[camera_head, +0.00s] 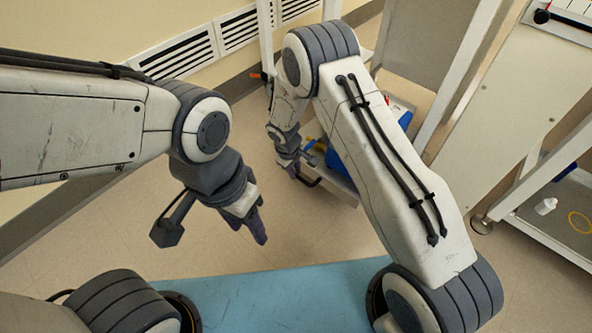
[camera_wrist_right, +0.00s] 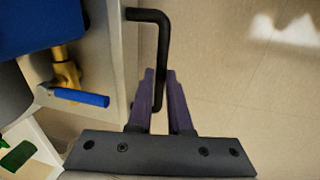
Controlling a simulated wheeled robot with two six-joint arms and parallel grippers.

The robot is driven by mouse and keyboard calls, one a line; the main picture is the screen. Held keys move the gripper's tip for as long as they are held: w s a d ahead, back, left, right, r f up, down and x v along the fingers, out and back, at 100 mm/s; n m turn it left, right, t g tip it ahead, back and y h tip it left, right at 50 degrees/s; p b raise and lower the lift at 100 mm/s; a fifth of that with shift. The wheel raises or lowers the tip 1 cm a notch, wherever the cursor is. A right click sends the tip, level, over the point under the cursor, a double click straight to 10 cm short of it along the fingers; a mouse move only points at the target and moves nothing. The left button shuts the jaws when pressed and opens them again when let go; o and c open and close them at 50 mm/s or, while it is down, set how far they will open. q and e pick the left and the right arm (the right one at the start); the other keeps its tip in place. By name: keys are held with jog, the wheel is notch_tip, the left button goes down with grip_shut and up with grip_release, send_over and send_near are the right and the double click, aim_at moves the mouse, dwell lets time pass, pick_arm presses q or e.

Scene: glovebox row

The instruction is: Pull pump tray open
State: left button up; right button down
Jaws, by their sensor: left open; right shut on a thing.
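The pump tray (camera_head: 338,183) is low down in the head view, partly hidden behind my right arm. A blue pump body (camera_head: 343,160) sits in it. In the wrist view the tray's pale front panel (camera_wrist_right: 112,50) stands upright, with a black bent handle (camera_wrist_right: 163,45) on it. My right gripper (camera_wrist_right: 160,88) is shut on the handle, one finger on each side of its bar. It also shows in the head view (camera_head: 297,172). My left gripper (camera_head: 255,228) is open and empty, pointing down over the floor, apart from the tray.
In the tray are a brass fitting (camera_wrist_right: 66,72) with a blue lever (camera_wrist_right: 85,97) and a green item (camera_wrist_right: 17,156). Bare floor (camera_head: 270,215) lies before the tray. A shelf (camera_head: 560,215) with a white bottle (camera_head: 546,206) stands at right.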

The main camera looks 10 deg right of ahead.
jog(key=c, duration=0.8)
grip_release()
jog(key=shift+c, duration=0.2)
notch_tip(320, 180, up, 10)
jog(key=s+a+p, duration=0.1)
jog(key=p, duration=0.5)
jog(key=shift+s+a+r, duration=0.15)
jog(key=shift+a, duration=0.1)
